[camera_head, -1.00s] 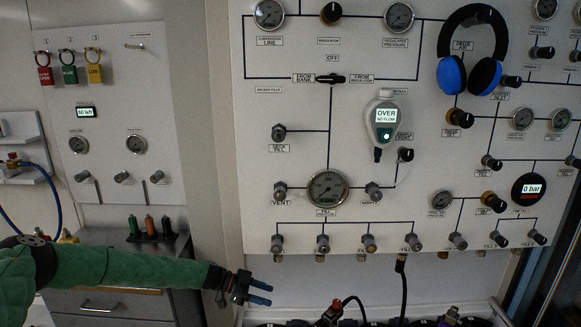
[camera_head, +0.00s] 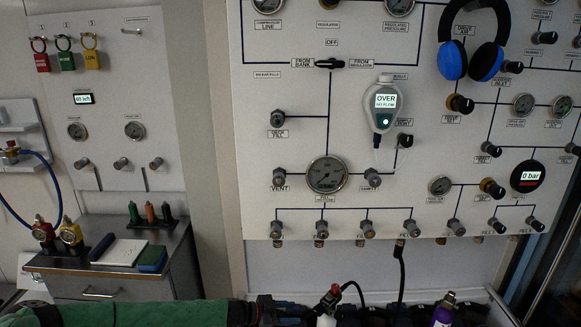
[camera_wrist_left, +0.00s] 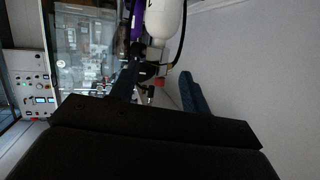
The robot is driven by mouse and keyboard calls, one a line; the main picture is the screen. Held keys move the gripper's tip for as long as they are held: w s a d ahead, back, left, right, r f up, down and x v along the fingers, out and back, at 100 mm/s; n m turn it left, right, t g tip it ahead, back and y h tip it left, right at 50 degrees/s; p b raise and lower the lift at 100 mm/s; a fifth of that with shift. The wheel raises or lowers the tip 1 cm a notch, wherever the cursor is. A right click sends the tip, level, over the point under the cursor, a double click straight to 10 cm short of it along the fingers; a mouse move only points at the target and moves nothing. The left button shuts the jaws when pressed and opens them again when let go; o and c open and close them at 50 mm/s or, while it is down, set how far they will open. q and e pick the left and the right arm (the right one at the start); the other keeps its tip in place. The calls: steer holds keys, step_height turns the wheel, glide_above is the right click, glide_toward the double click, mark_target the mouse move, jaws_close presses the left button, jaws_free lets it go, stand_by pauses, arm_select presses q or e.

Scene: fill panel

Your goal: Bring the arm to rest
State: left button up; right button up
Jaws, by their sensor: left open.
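My left arm, in a green sleeve (camera_head: 140,314), lies low along the bottom edge of the head view. Its dark left gripper (camera_head: 285,312) is near the bottom middle, in front of the panel's base, and its fingers are hard to make out there. In the left wrist view the gripper (camera_wrist_left: 158,88) shows two dark blue fingers spread apart with nothing held between them. A white cylinder (camera_wrist_left: 165,20) with a dark hose stands beyond the fingers. My right gripper is in neither view.
The white fill panel (camera_head: 300,110) with gauges and knobs fills the middle and right. A dark hose (camera_head: 402,275) hangs from it to the cylinders (camera_head: 443,312) at the bottom.

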arm_select(q)
steer(key=s+f+n+t+y, duration=0.4)
steer(key=s+f+t, duration=0.1)
steer(key=s+f, duration=0.25)
steer(key=s+a+f+n+y, duration=0.25)
steer(key=s+a+f, duration=0.25)
steer(key=a, duration=0.3)
steer(key=s+a+f+n+y, duration=0.2)
steer(key=s+a+f+y, duration=0.25)
steer(key=a, duration=0.25)
steer(key=s+a+f+n+g+y, duration=0.1)
steer(key=s+a+f+g+y, duration=0.25)
steer(key=s+a, duration=1.1)
steer(key=s+a+f+n+g+y, duration=0.15)
steer(key=s+a+g+y, duration=0.25)
steer(key=s+a, duration=1.05)
steer(key=d+f+n+h, duration=0.1)
steer(key=d+h, duration=0.1)
steer(key=d, duration=1.2)
steer(key=s+d+f+n+h, duration=0.1)
steer(key=d+f+h, duration=0.1)
steer(key=d, duration=1.2)
steer(key=shift+s+n+h, duration=0.15)
steer(key=shift+n+h, duration=0.25)
steer(key=shift+h, duration=0.15)
steer(key=shift+s+d, duration=0.1)
